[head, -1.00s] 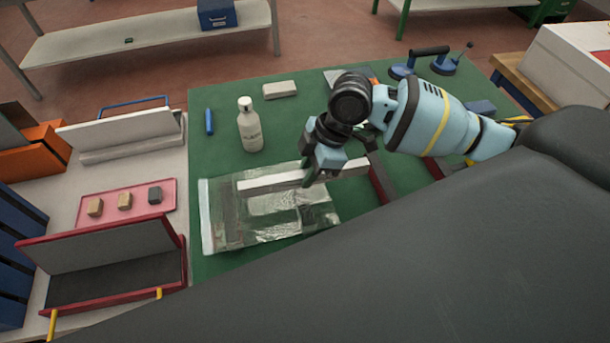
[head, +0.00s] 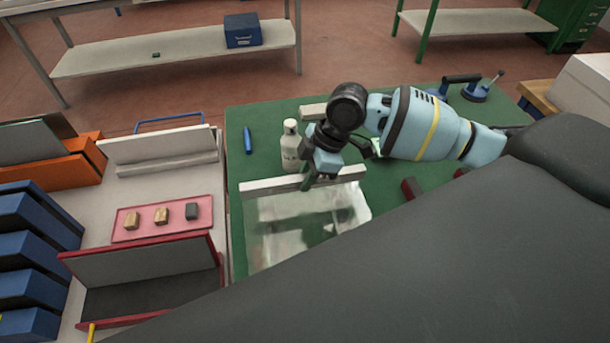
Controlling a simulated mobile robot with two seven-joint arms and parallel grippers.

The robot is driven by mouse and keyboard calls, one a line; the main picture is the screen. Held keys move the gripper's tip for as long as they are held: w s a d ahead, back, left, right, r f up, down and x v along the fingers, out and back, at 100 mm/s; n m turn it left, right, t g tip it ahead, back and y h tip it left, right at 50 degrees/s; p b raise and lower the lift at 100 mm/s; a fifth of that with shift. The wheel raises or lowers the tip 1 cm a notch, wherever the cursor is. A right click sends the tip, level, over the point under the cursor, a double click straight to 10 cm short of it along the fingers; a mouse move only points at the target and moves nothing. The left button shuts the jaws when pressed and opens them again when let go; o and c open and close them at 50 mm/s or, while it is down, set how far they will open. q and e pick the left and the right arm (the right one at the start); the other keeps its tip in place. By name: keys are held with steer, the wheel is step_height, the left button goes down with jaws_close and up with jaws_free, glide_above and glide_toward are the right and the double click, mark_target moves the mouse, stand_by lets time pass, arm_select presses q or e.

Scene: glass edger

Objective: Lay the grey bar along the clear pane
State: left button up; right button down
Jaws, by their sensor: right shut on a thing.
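The grey bar (head: 268,186) is a long, pale, straight strip running left to right. My right gripper (head: 311,182) is shut on it near its middle, and the fingers hide part of it. The clear pane (head: 290,226) lies on the green bench top, shiny and see-through. In this view the bar lines up with the pane's far edge; whether it touches the pane or is held just above it I cannot tell. My dark arm covers the near part of the pane. My left gripper is not in view.
A white bottle (head: 290,150) stands just behind the bar, near my right gripper. A blue marker-like object (head: 248,140) and a pale block (head: 313,111) lie farther back on the green bench (head: 268,122). A pink tray (head: 125,220) with small blocks is at left.

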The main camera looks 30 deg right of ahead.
mark_target(301, 204)
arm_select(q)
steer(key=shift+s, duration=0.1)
